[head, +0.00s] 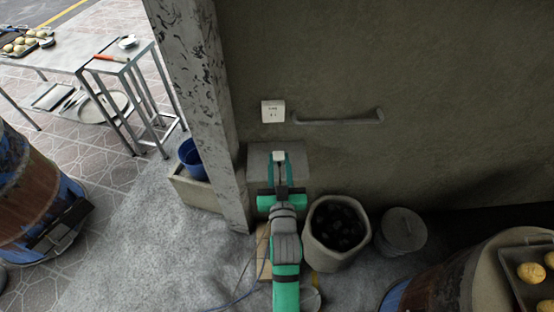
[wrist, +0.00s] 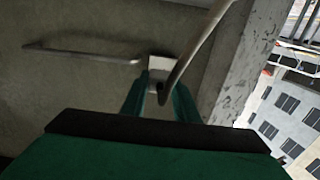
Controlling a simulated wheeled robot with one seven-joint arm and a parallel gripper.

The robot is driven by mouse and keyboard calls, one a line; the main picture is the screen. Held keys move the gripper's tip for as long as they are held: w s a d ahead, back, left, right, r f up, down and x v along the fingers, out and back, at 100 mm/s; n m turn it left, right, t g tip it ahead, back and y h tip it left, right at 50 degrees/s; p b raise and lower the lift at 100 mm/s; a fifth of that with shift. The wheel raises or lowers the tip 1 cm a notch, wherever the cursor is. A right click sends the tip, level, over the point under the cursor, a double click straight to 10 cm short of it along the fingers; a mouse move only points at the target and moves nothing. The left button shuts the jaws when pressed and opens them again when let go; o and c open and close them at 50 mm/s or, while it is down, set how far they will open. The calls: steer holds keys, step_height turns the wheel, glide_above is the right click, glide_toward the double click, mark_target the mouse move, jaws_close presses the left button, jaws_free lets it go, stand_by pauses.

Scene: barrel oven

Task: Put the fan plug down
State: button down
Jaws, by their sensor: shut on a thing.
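The fan plug (head: 279,156) is a small pale block at the tips of my gripper (head: 280,165) in the head view. The gripper's green fingers are shut on it, in front of the wall and over a grey block-like ledge (head: 258,158). In the wrist view, the fingers of my gripper (wrist: 160,98) reach towards a pale square patch; I cannot tell whether it is the plug or the wall socket. The gap between plug and ledge cannot be judged.
A white wall socket (head: 273,111) is above the ledge, with a grey bar (head: 340,117) to its right. A bin of dark lumps (head: 338,223) and a lidded bucket (head: 402,230) stand at right. A concrete pillar (head: 205,90) and blue bucket (head: 192,160) are at left.

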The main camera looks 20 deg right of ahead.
steer(key=w+f, duration=0.2)
steer(key=w+d+f, duration=0.1)
steer(key=w+f, duration=0.1)
steer(key=w, duration=0.1)
steer(key=w+d+f, duration=0.1)
steer(key=w+f, duration=0.1)
steer(key=w, duration=0.1)
steer(key=shift+w+d+f, duration=0.1)
steer(key=shift+d+f, duration=0.05)
steer(key=shift+f, duration=0.15)
steer(key=shift+w+d+f, duration=0.15)
steer(key=shift+w+f, duration=0.35)
steer(key=shift+f, duration=0.1)
steer(key=f, duration=0.3)
steer(key=shift+w+f, duration=0.2)
steer(key=shift+w, duration=0.15)
steer(key=shift+a, duration=0.25)
steer(key=shift+s+d+f, duration=0.15)
steer(key=shift+s+d, duration=0.15)
steer(key=shift+d, duration=0.2)
steer(key=shift+f, duration=0.2)
steer(key=shift+a, duration=0.1)
